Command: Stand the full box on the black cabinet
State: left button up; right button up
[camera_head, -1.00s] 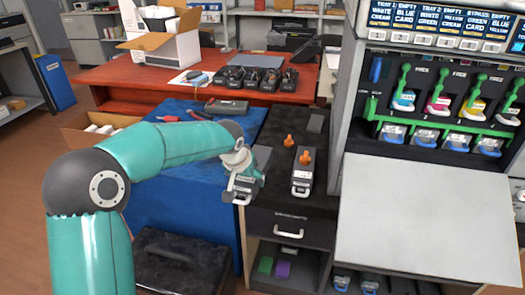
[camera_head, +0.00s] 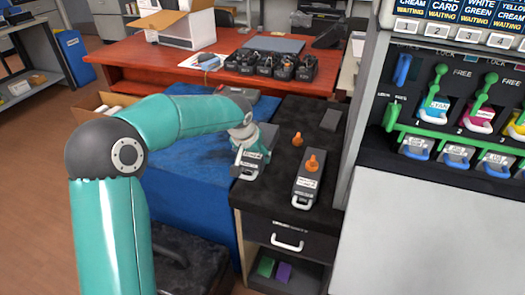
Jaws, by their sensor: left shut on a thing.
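My left gripper (camera_head: 243,136) is shut on a dark grey box (camera_head: 254,160) with a pale label and a white handle at its near end. The gripper covers part of this box. In the picture the box overlaps the left edge of the black cabinet (camera_head: 268,203); I cannot tell whether it touches the top. A similar grey box (camera_head: 307,184) with an orange cap and white handle lies on the cabinet, to the right of the held one and apart from it. No marking I can read shows which box is full. My right gripper is not in view.
A loose orange cap (camera_head: 297,139) and a small dark block (camera_head: 330,119) lie on the cabinet top. The machine with green levers (camera_head: 437,92) stands close on the right. A blue-covered table (camera_head: 190,195) adjoins on the left. The cabinet's front left top is bare.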

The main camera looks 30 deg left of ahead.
pick_arm(q)
jog(key=f, duration=0.1)
jog(key=f+b, duration=0.1)
jog(key=d+f+b, duration=0.1)
jog(key=shift+w+f, duration=0.2)
jog(key=shift+w, duration=0.2)
jog(key=shift+f+b, duration=0.9)
jog(key=shift+f, duration=0.1)
jog(key=shift+f, duration=0.1)
jog(key=shift+f+b, duration=0.35)
jog(key=shift+b, duration=0.05)
jog(key=o, duration=1.7)
jog(key=shift+o, duration=0.8)
jog(key=shift+s+d+f, duration=0.1)
